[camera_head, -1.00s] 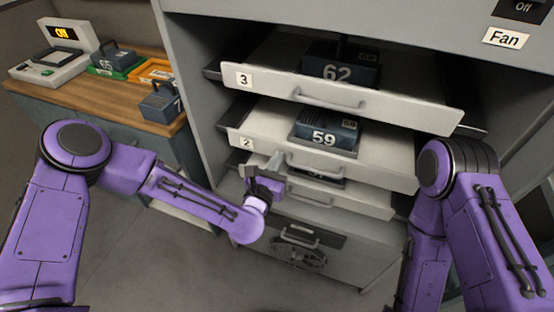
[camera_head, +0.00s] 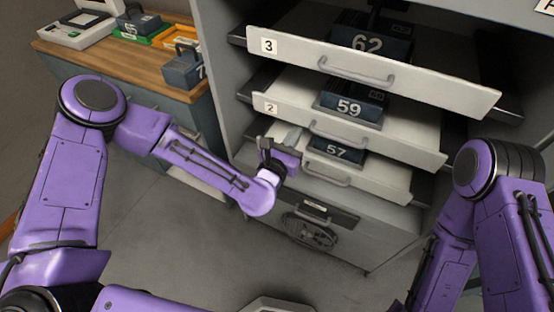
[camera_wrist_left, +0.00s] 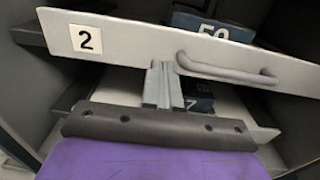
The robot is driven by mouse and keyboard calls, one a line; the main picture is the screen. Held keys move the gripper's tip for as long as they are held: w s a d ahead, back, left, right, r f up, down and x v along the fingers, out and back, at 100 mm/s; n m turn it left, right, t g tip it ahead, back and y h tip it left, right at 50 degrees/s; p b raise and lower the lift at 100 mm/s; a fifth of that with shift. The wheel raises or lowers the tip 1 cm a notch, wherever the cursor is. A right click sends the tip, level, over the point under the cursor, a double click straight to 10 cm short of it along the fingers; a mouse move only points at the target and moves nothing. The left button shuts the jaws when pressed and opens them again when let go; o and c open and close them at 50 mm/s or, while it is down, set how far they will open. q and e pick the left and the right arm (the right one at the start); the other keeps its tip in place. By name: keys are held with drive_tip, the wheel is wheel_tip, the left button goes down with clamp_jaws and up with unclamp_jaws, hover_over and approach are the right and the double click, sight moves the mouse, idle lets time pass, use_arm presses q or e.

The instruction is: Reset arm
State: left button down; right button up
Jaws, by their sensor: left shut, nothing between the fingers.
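My left arm comes in from the left in the head view. Its gripper (camera_head: 291,138) is shut and empty, in front of the left part of the rack, near drawer 2 (camera_head: 280,118) and the drawer below it. In the left wrist view the shut fingers (camera_wrist_left: 163,85) point at the lower edge of drawer 2 (camera_wrist_left: 135,45), left of its handle (camera_wrist_left: 225,70). I cannot tell whether they touch it. My right arm stands at the right of the head view. Its gripper is not in view.
Drawer 3 (camera_head: 440,88), drawer 2 and the lowest drawer (camera_head: 385,187) are pulled out. They hold blocks 62 (camera_head: 368,44), 59 (camera_head: 350,108) and 57 (camera_head: 337,149). A wooden counter (camera_head: 125,70) at left carries a block (camera_head: 183,72) and coloured trays. Open floor lies in front.

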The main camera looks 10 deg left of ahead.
use_arm(q)
drive_tip(key=b+v, duration=0.2)
drive_tip(key=v, duration=0.8)
drive_tip(key=s+a+f+m+g+y, duration=0.1)
drive_tip(key=s+f+m+g, duration=0.3)
drive_tip(key=f+m, duration=0.4)
drive_tip(key=s+a+f+m+g, duration=0.2)
drive_tip(key=s+f+m+g, duration=0.1)
drive_tip(key=f+m, duration=0.5)
drive_tip(key=s+a+f+m+g+y+p, duration=0.1)
drive_tip(key=s+a+f+m+g+y, duration=0.2)
drive_tip(key=s+a+f+m, duration=0.2)
drive_tip(key=s+a+f+m+g+y+p, duration=0.1)
drive_tip(key=s+a+f+m+g+y, duration=0.3)
drive_tip(key=s+a, duration=0.7)
drive_tip(key=a+m, duration=0.1)
drive_tip(key=a, duration=0.2)
drive_tip(key=shift+s+a+f, duration=0.15)
drive_tip(key=shift+f, duration=0.2)
